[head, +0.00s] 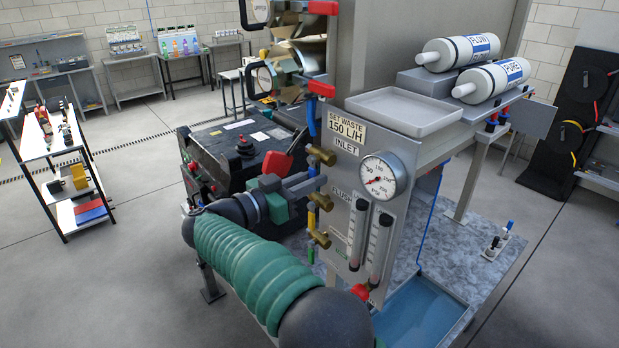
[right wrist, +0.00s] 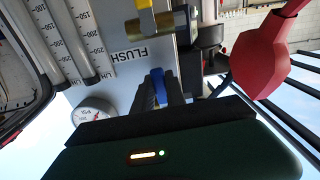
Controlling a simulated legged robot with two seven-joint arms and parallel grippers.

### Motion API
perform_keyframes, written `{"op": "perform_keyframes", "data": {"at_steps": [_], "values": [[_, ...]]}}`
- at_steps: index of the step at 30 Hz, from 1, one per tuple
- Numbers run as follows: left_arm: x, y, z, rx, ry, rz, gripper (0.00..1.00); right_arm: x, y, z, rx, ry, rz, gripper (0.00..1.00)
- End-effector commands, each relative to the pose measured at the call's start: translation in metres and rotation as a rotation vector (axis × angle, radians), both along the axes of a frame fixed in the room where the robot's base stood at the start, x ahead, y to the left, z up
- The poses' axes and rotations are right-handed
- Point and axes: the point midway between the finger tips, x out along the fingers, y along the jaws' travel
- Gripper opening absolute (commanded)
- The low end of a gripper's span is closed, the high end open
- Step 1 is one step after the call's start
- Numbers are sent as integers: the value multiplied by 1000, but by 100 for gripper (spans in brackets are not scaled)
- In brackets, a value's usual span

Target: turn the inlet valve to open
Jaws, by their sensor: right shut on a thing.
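The inlet valve is a brass fitting (head: 321,155) beside the INLET label on the left side of the grey panel (head: 385,140). In the right wrist view its blue lever (right wrist: 158,88) stands between my fingertips. My right gripper (head: 312,183) reaches in from the lower left of the head view, at the panel's left edge. Its fingers (right wrist: 163,97) are shut on the blue lever. The fingers hide part of the lever and the valve body. My left gripper is not in view.
The flush valve (right wrist: 150,25) with its yellow lever sits close by, below the inlet in the head view. A pressure gauge (head: 383,176) and two flow tubes (head: 378,250) are on the panel. A red-handled part (head: 278,163) is close to my right gripper.

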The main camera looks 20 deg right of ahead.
Motion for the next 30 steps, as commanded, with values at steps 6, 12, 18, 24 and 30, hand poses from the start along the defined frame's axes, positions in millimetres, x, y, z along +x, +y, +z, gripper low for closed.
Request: {"op": "perform_keyframes", "data": {"at_steps": [6, 12, 18, 24, 30], "values": [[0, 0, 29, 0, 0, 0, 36, -5, -3, 8, -41, 111, -1, 0], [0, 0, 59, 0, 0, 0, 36, -11, -6, 10, -91, 253, -1, 0], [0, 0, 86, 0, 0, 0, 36, -17, -8, 12, -140, 386, -1, 0], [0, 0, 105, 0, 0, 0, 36, -21, -9, 12, -177, 485, -2, 0], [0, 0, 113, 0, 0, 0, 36, -23, -10, 11, -196, 537, -2, 0]]}}
